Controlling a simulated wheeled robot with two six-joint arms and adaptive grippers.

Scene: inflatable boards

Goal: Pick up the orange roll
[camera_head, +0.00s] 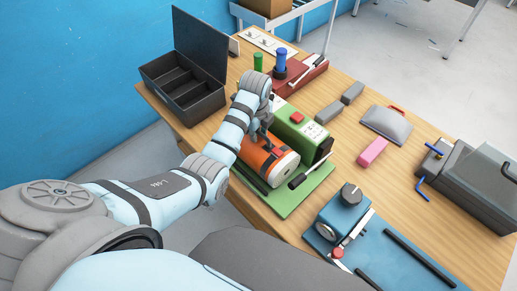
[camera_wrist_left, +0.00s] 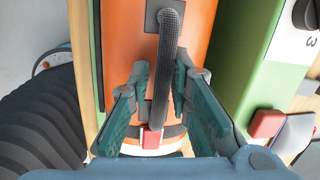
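The orange roll (camera_head: 262,158) lies on a green board near the middle of the table. It has a pale end face and dark straps. In the left wrist view the orange roll (camera_wrist_left: 122,50) fills the middle, with a black textured handle (camera_wrist_left: 168,45) running along its top. My left gripper (camera_head: 262,138) is right over the roll. In the wrist view the teal fingers of my left gripper (camera_wrist_left: 163,85) stand on either side of the handle, apart, with a small gap at the left finger. A red tab (camera_wrist_left: 152,138) sits at the handle's lower end. My right gripper is not in view.
A green box (camera_head: 296,133) stands close beside the roll. A black open case (camera_head: 188,100) is at the back left. A blue board (camera_head: 395,260) with a clamp tool (camera_head: 345,212) lies in front right. A pink block (camera_head: 372,152) and a grey case (camera_head: 470,190) are farther right.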

